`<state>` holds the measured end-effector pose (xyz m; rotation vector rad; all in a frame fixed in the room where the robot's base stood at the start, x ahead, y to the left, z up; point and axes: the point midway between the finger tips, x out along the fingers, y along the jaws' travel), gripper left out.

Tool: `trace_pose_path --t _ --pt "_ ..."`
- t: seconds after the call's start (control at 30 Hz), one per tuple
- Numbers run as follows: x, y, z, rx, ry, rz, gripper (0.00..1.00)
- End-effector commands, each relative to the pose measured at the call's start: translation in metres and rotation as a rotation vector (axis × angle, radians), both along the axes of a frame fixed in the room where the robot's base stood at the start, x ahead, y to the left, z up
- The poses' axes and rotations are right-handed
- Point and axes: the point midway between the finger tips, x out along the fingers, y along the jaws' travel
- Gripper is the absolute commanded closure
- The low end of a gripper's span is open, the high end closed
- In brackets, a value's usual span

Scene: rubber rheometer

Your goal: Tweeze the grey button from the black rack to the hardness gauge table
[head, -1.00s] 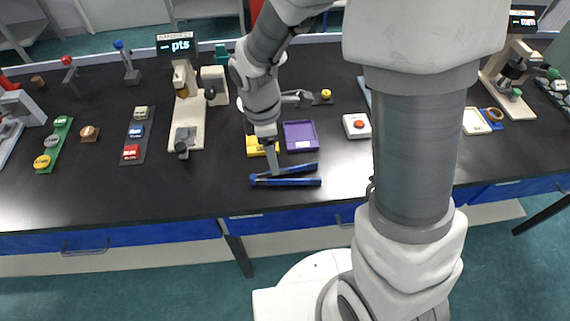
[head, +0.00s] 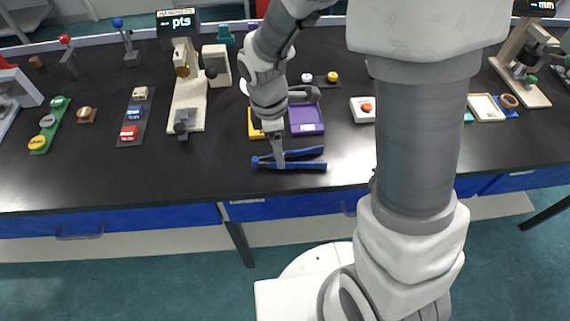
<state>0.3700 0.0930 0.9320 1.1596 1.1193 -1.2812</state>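Blue tweezers (head: 308,166) lie on the dark bench near its front edge, their two arms spread toward the right. My gripper (head: 280,163) points down over their left part; its fingers look narrow, and I cannot tell whether they grip the tweezers. A small black rack (head: 320,82) behind my arm holds a pale grey button (head: 306,77) and a yellow button (head: 332,76); my arm hides part of that area. The hardness gauge (head: 183,58) stands left of my arm, with a lit display reading "pts".
A purple tray (head: 307,130) and a yellow item (head: 254,130) lie beside my gripper. A dark rack of coloured blocks (head: 132,115) and a green rack (head: 50,126) stand left. A white box with a red button (head: 363,109) is right. The bench front left is clear.

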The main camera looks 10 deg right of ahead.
Motion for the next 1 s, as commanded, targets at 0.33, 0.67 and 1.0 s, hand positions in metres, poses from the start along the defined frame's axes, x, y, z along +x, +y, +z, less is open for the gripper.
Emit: trace_pose_path --t 0.33,0.67,1.0 --pt "0.000 -0.004 -0.041 0.000 0.001 0.001 0.23" --pt "0.000 -0.004 -0.040 0.000 0.001 0.001 0.26" --pt "0.000 -0.004 -0.040 0.000 0.000 0.001 0.66"
